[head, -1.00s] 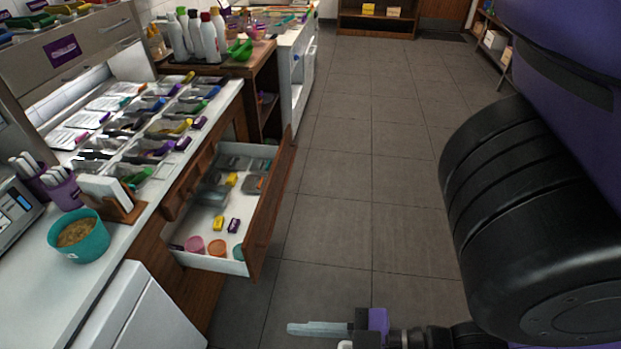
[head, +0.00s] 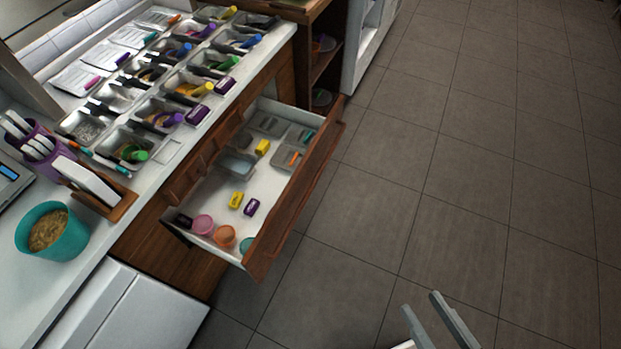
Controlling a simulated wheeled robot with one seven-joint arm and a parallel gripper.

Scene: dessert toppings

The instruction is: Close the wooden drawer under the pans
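The wooden drawer (head: 296,203) is pulled out from the counter under the pans. Its brown front faces the aisle on the right. Inside its white tray lie pink and orange cups, small yellow and purple boxes, and clear containers. The metal topping pans (head: 186,86) sit in rows on the white counter above. My gripper (head: 420,301) is at the bottom of the head view, over the floor, to the right of and nearer than the drawer. Its two grey fingers are apart with nothing seen between them. It does not touch the drawer. The rest of the arm is out of frame.
A teal bowl (head: 54,233) of crumbs and a wooden holder (head: 101,204) stand on the counter at left. A white cabinet (head: 150,308) is below the counter, nearer than the drawer. The tiled floor (head: 470,160) to the right is clear.

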